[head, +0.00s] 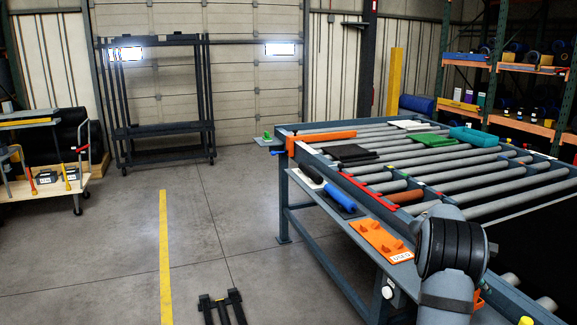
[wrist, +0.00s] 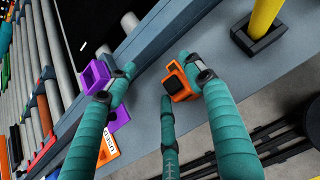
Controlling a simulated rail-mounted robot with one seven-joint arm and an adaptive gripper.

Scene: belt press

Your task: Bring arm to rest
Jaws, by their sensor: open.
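My gripper (wrist: 152,78) shows in the wrist view as teal fingers spread wide apart, with nothing held between them. The fingers point up in the picture over the grey side ledge of the roller table. A purple holder (wrist: 95,76) lies by the left fingertip and an orange holder (wrist: 176,82) by the right one; I cannot tell whether the fingers touch them. In the head view my grey arm (head: 450,250) reaches in at the lower right, beside the roller table (head: 335,222). The gripper itself cannot be made out there.
An orange plate with a white label (head: 382,240) lies on the side ledge, with a blue roller (head: 341,197) behind it. A yellow post (wrist: 262,20) stands in a black base near my fingers. The floor left of the table is open around a yellow line (head: 165,255).

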